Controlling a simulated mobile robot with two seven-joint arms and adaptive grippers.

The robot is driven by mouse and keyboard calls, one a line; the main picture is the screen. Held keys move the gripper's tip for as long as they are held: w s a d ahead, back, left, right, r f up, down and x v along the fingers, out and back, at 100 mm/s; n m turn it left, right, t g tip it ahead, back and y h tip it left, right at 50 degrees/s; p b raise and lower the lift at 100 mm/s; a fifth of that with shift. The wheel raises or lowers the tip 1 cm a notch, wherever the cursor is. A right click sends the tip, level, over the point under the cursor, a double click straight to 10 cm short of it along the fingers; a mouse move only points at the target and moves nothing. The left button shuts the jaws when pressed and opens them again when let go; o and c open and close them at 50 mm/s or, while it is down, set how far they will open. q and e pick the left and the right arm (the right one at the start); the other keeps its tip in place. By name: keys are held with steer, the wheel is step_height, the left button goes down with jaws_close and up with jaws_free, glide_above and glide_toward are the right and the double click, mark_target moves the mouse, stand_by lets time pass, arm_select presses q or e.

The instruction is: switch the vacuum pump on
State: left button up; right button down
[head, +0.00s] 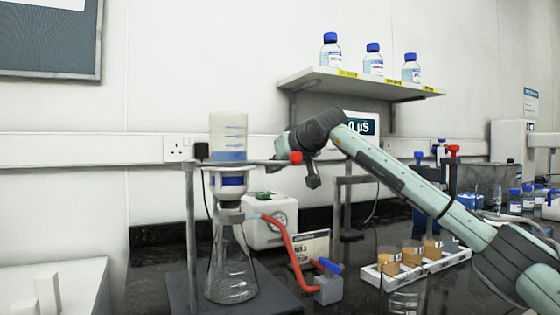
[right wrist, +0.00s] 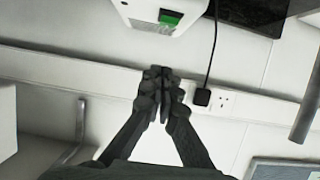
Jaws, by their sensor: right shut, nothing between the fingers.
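The vacuum pump (head: 268,222) is a white box with a round gauge on its front, standing on the dark bench behind the filter flask. In the right wrist view the pump (right wrist: 142,10) is at the top edge, partly cut off, with a green switch (right wrist: 170,18) on it. I cannot tell the switch's position. My right gripper (head: 313,182) points down, above and to the right of the pump in the head view. In the wrist view my right gripper (right wrist: 161,72) has its fingertips together, empty, apart from the switch. My left gripper is out of view.
A glass flask (head: 231,265) with a filter funnel (head: 229,150) stands on a stand in front of the pump. A red hose (head: 289,245) runs to a grey valve block (head: 328,290). A rack (head: 433,265) with amber-filled beakers is at right. A shelf (head: 360,84) holds bottles.

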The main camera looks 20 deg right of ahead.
mark_target(269, 201)
steer(key=x, duration=0.3)
steer(key=shift+w+a, duration=0.1)
steer(key=shift+w, duration=0.1)
step_height(269, 201, down, 3)
steer(key=shift+r, duration=0.15)
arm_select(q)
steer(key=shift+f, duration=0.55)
arm_select(e)
steer(key=shift+s+f, duration=0.2)
steer(key=shift+f, duration=0.55)
